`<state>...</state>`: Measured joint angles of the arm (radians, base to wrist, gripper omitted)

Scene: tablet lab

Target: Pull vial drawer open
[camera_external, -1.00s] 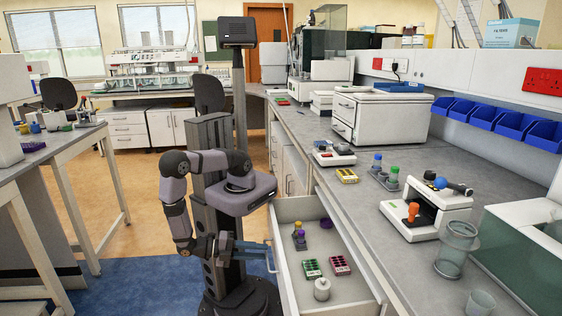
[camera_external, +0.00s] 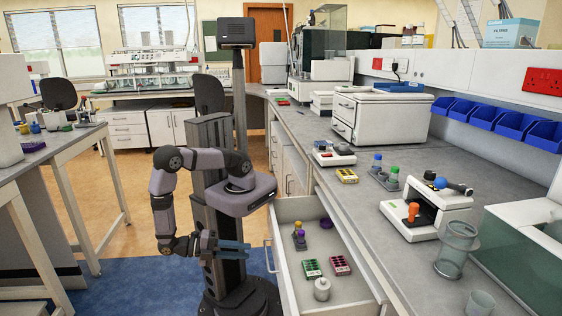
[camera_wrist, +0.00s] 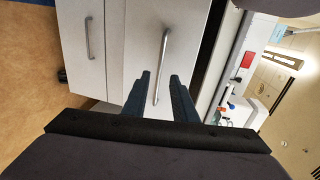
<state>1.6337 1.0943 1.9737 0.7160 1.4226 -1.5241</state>
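The vial drawer (camera_external: 285,275) stands pulled out from under the bench. It holds a small rack with vials (camera_external: 299,238), a green rack (camera_external: 312,268), a red rack (camera_external: 340,265), a white jar (camera_external: 322,289) and a purple item (camera_external: 326,223). Its bar handle (camera_external: 270,256) is on the front panel and also shows in the wrist view (camera_wrist: 161,65). My gripper (camera_external: 249,250) is open and just left of the handle, apart from it. In the wrist view my two fingers (camera_wrist: 160,76) are spread with the handle seen between and beyond them.
Another white front with a handle (camera_wrist: 88,38) is left of the drawer front in the wrist view. The grey benchtop (camera_external: 390,250) right of the drawer carries a white device (camera_external: 415,232) and a clear beaker (camera_external: 457,250). The floor left of my arm is open.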

